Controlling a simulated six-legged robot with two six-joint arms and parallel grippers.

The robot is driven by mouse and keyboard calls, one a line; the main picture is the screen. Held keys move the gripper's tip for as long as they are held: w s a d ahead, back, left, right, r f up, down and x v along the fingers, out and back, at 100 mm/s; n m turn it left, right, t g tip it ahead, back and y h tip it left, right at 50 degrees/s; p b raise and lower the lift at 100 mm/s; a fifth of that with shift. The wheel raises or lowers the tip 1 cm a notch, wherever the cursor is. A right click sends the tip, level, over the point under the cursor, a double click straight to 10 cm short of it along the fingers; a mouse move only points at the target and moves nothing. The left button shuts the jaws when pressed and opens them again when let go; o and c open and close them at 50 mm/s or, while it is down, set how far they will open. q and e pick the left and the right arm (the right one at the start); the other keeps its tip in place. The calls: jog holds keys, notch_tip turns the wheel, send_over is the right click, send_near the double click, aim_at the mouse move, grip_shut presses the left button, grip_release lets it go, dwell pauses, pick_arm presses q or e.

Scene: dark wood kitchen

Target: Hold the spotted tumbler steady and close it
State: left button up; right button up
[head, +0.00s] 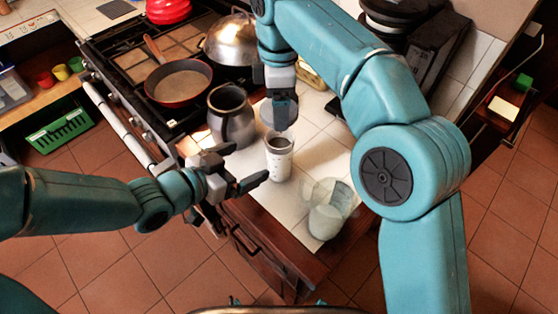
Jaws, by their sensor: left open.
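The tumbler (279,164), white with small dark spots, stands upright on the white tiled counter (265,200). Its top looks dark and I see no lid clearly on it. My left gripper (248,164) is open and empty, just left of the tumbler, with one finger reaching toward its lower side; it appears apart from it. My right gripper (281,118) points down just above the tumbler. A greyish rounded shape shows around its fingers; I cannot tell whether it is a lid or part of the gripper.
A grey metal jug (231,117) stands close behind left of the tumbler. Clear glass and a whitish cup-like thing (325,222) stand at the front right of the counter. The stove holds a pan (179,84) and a domed metal pot (230,40). The counter's front edge is near.

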aim_at(269, 152)
pick_arm(q)
jog(key=x, duration=0.9)
jog(key=shift+d, duration=0.1)
jog(key=shift+w+d+f, duration=0.2)
jog(key=shift+w+d, duration=0.05)
jog(key=shift+d, duration=0.15)
pick_arm(e)
jog(key=shift+s+d+r, duration=0.1)
jog(key=shift+d, duration=0.05)
pick_arm(q)
jog(key=shift+w+f, duration=0.1)
jog(key=shift+c, duration=0.4)
jog(key=c, duration=1.4)
pick_arm(e)
jog(key=shift+f, duration=2.55)
jog(key=shift+f, duration=0.9)
jog(key=shift+f, duration=0.5)
